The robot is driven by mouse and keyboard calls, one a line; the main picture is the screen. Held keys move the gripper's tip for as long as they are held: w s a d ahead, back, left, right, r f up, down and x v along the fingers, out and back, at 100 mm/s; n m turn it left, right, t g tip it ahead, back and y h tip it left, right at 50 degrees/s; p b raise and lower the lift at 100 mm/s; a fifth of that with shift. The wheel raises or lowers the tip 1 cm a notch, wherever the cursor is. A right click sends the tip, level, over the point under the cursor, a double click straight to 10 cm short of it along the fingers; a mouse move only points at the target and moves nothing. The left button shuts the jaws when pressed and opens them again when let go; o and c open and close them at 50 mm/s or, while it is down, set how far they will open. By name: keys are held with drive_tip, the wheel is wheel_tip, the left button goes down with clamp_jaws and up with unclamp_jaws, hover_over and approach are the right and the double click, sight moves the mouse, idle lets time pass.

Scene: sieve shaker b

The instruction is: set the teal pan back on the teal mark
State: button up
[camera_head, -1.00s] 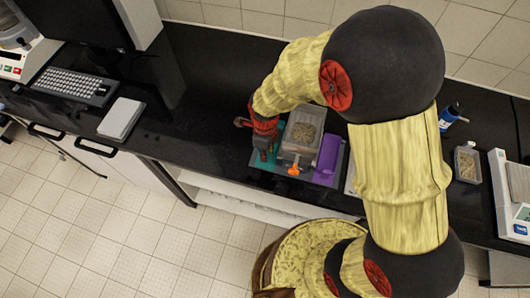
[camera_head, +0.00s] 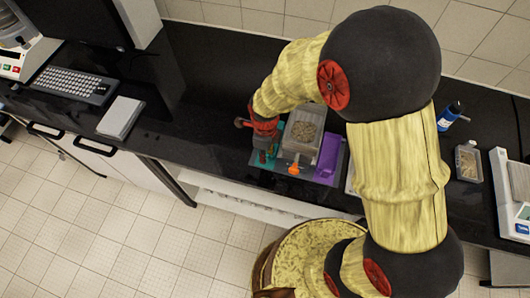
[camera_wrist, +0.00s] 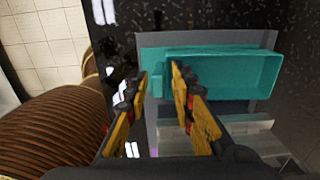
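The teal pan (camera_wrist: 225,72) lies at the right of my fingers in the wrist view, on a grey mat (camera_wrist: 150,40). A small teal tab (camera_wrist: 157,86) shows in the gap between my fingertips. My gripper (camera_wrist: 159,82) is open, with the fingers apart and a gap on both sides of the tab. In the head view my gripper (camera_head: 264,152) points down over the teal pan (camera_head: 278,156) and hides part of it. I cannot tell a separate teal mark from the pan.
A keyboard (camera_head: 74,84) and a grey pad (camera_head: 121,117) lie left. The counter between is clear.

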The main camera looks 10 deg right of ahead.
drive_tip(key=shift+o, duration=0.6)
drive_tip(key=shift+r, duration=0.1)
drive_tip(key=shift+r+p, duration=0.35)
drive_tip(key=s+d+r+n+t+p, duration=0.1)
drive_tip(key=d+r+n, duration=0.2)
drive_tip(key=r, duration=0.5)
drive_tip(key=s+d+r+n+t, duration=0.15)
drive_tip(key=r+n, duration=0.25)
drive_tip(key=r, duration=0.5)
drive_tip(key=s+d+r+n+p, duration=0.1)
drive_tip(key=d+r+n, duration=0.2)
drive_tip(key=r, duration=0.5)
drive_tip(key=s+d+r+n+t, duration=0.3)
drive_tip(key=s+d+r+n, duration=0.3)
drive_tip(key=n, duration=0.6)
drive_tip(key=s+r, duration=0.2)
drive_tip(key=s, duration=0.1)
drive_tip(key=shift+s+d, duration=0.35)
drive_tip(key=shift+s, duration=0.05)
drive_tip(key=shift+f+b, duration=0.15)
drive_tip(key=shift+b, duration=0.25)
